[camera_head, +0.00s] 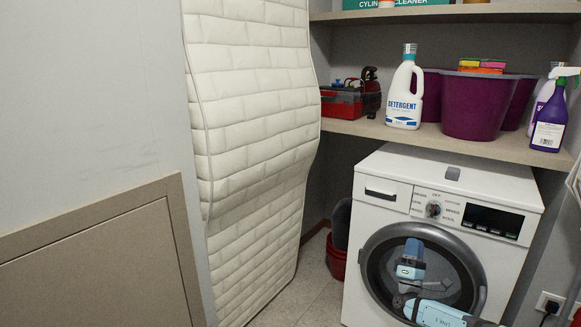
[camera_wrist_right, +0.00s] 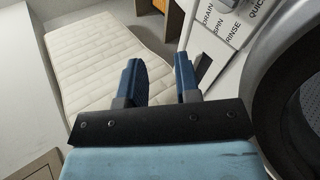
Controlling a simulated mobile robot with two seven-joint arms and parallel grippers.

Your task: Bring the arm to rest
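My right arm comes in at the lower right of the head view, with light blue links in front of the washing machine's round door. My right gripper (camera_head: 412,246) points upward there, and its fingertips look small. In the right wrist view the gripper (camera_wrist_right: 158,68) has two dark blue fingers standing apart with nothing between them. It is open and empty. My left gripper is not in view.
The white washing machine (camera_head: 385,200) is close to my right arm. A white mattress (camera_head: 250,110) leans at the wall. A shelf (camera_head: 440,140) above holds a detergent bottle (camera_head: 404,90), a purple tub (camera_head: 476,108) and a red toolbox (camera_head: 342,102). Floor (camera_head: 305,295) shows between mattress and washer.

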